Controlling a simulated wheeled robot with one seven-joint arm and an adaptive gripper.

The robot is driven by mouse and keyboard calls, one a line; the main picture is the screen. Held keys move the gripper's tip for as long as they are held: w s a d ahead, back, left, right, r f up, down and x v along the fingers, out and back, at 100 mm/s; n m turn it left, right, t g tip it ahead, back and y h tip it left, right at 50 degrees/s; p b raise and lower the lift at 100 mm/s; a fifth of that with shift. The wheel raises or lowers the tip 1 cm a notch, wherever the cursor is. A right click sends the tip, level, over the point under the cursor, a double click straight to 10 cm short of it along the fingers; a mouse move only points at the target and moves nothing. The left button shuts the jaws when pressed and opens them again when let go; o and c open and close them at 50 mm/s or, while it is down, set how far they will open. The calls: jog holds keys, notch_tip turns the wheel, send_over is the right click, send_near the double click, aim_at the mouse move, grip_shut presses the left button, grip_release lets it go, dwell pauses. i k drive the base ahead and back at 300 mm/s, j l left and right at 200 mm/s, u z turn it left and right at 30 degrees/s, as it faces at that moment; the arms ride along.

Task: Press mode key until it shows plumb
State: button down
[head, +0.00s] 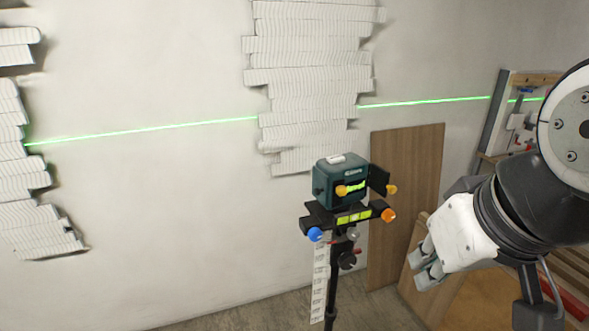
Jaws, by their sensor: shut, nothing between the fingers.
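A dark green laser level (340,183) sits on a black platform (350,216) on a tripod (332,290) at the centre of the head view. A pale key (335,159) is on its top; any label on it is too small to read. The laser casts one green, nearly level line (150,132) across the wall, and no upright line shows. My gripper (420,266) is shut and empty, to the right of the level and lower in the picture, apart from it.
White layered wall reliefs (310,75) stand behind and left of the level. A wooden board (403,200) leans on the wall. Orange knobs (388,215) and a blue knob (314,234) stick out from the platform. A tool panel (515,120) is at right. The floor at left is clear.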

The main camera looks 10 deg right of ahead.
aim_at(336, 158)
jog(key=i+l, duration=0.1)
jog(key=l, duration=0.4)
jog(key=i+l, duration=0.1)
jog(key=l, duration=0.35)
jog(key=i+l, duration=0.15)
jog(key=l, duration=0.35)
jog(key=i+l, duration=0.3)
jog(key=l, duration=0.1)
